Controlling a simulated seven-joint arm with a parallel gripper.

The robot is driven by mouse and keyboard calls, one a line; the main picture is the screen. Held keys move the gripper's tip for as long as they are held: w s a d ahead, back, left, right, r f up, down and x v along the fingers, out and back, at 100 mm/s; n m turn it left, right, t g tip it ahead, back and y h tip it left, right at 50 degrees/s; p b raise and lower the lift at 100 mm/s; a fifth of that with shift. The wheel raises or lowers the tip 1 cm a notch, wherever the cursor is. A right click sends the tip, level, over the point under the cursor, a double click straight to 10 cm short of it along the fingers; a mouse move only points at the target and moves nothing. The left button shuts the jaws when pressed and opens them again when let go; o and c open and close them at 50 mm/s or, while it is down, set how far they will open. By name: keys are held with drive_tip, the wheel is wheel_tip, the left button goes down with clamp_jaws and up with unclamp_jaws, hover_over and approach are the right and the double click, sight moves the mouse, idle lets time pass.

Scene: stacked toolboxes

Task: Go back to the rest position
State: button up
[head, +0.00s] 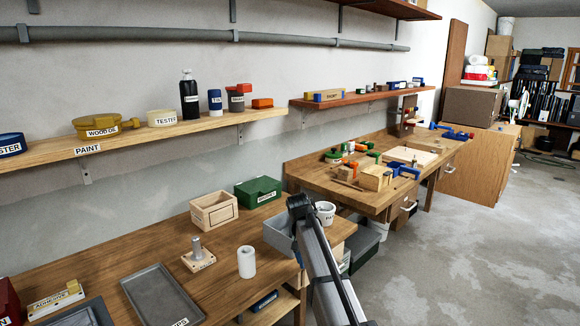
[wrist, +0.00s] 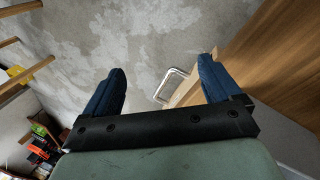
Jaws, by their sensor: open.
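My gripper (wrist: 162,82) shows in the wrist view with its two blue fingers spread wide apart. Nothing is between the fingers. Beyond them are the bare concrete floor and a metal pull handle on a wooden front. The gripper's fingers cannot be made out in the head view.
The near workbench (head: 100,266) holds a grey tray (head: 162,296), a wooden box (head: 214,210), a green case (head: 258,191) and a white cylinder (head: 246,262). A grey bin (head: 278,234) is beside my arm. The far workbench (head: 345,197) is cluttered. Open floor (head: 480,240) lies to the right.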

drive_tip(key=s+d+f+n+g, duration=0.1)
drive_tip(key=s+d+f, duration=0.2)
drive_tip(key=s+f, duration=0.65)
drive_tip(key=s+d+f+g, duration=0.1)
drive_tip(key=s+d+f, duration=0.1)
drive_tip(key=s+f, duration=0.8)
drive_tip(key=s+d+f+n+g, duration=0.1)
drive_tip(key=s+d+f, duration=0.35)
drive_tip(key=f, duration=1.05)
drive_tip(key=s+f+g+y, duration=0.1)
drive_tip(key=s+f, duration=0.3)
drive_tip(key=s, duration=0.6)
drive_tip(key=s+f+g+y, duration=0.1)
drive_tip(key=s+f, duration=0.4)
drive_tip(key=s, duration=0.5)
drive_tip(key=s+f+g+y, duration=0.1)
drive_tip(key=s+f, duration=0.3)
drive_tip(key=s, duration=0.6)
drive_tip(key=shift+s+a+f, duration=0.2)
drive_tip(key=shift+a+f, duration=0.1)
drive_tip(key=shift+f, duration=0.1)
